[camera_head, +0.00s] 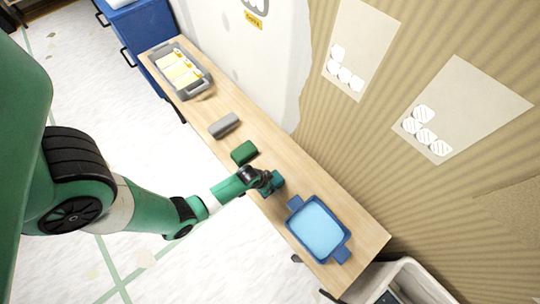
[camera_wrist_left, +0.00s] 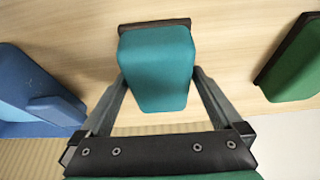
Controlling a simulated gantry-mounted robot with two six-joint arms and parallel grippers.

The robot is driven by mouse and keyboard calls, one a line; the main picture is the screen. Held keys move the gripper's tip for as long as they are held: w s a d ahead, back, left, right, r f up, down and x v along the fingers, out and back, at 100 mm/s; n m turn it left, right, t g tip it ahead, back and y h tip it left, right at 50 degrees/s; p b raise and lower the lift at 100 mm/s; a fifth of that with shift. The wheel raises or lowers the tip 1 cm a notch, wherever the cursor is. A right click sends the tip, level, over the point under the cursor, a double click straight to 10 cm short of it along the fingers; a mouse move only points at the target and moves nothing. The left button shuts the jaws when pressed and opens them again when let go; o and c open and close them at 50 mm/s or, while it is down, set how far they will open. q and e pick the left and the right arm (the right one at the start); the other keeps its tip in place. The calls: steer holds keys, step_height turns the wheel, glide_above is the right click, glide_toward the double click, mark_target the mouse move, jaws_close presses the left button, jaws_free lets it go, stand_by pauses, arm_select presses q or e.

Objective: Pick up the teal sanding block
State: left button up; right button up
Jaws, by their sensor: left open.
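The teal sanding block (camera_wrist_left: 157,65) lies on the wooden table, with a dark strip along its far edge in the left wrist view. In the head view the teal sanding block (camera_head: 277,181) shows partly behind my gripper. My left gripper (camera_wrist_left: 160,82) is open, with one finger on each side of the block's near part. I cannot tell whether the fingers touch it. In the head view my left gripper (camera_head: 268,184) is at the block, over the table's near edge. My right gripper is not in view.
A green block (camera_head: 244,152) and a grey block (camera_head: 224,125) lie farther up the narrow table (camera_head: 345,222). A blue tray (camera_head: 300,237) with light-blue contents is close on the other side. A grey tray (camera_head: 190,91) stands at the far end.

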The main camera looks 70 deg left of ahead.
arm_select(q)
steer(key=shift+f, duration=0.15)
steer(key=c, duration=1.3)
